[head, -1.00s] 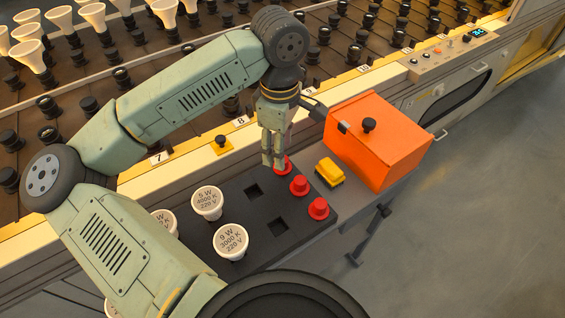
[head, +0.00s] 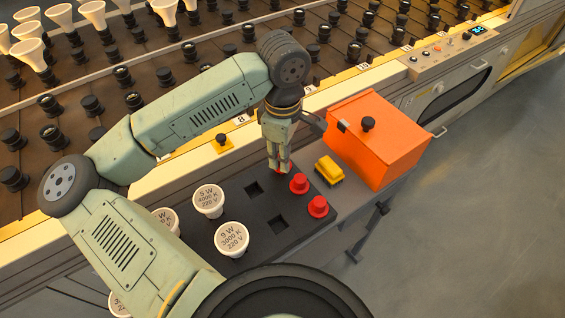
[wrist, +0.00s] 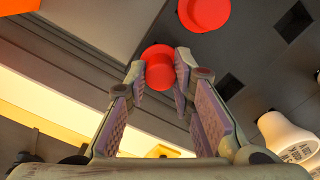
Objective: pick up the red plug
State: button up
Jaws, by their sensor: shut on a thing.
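Three red plugs stand in a row at the right end of the dark tray (head: 291,236). My gripper (head: 280,170) points down over the plug at the back of the row and is shut on it. In the head view my fingers hide most of that plug. In the wrist view this red plug (wrist: 158,68) sits between the two fingertips. The middle red plug (head: 299,184) also shows in the wrist view (wrist: 204,12), apart from my fingers. The front red plug (head: 318,207) stands nearest the tray's right corner. I cannot tell whether the gripped plug is clear of the tray.
A yellow block (head: 329,171) and an orange box (head: 380,140) with a black knob lie to the right of the plugs. Behind is a rack of sockets (head: 92,105).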

jog(key=c, duration=0.3)
grip_shut()
notch_tip(320, 180, up, 10)
jog(key=b, duration=0.1)
jog(key=shift+s, duration=0.2)
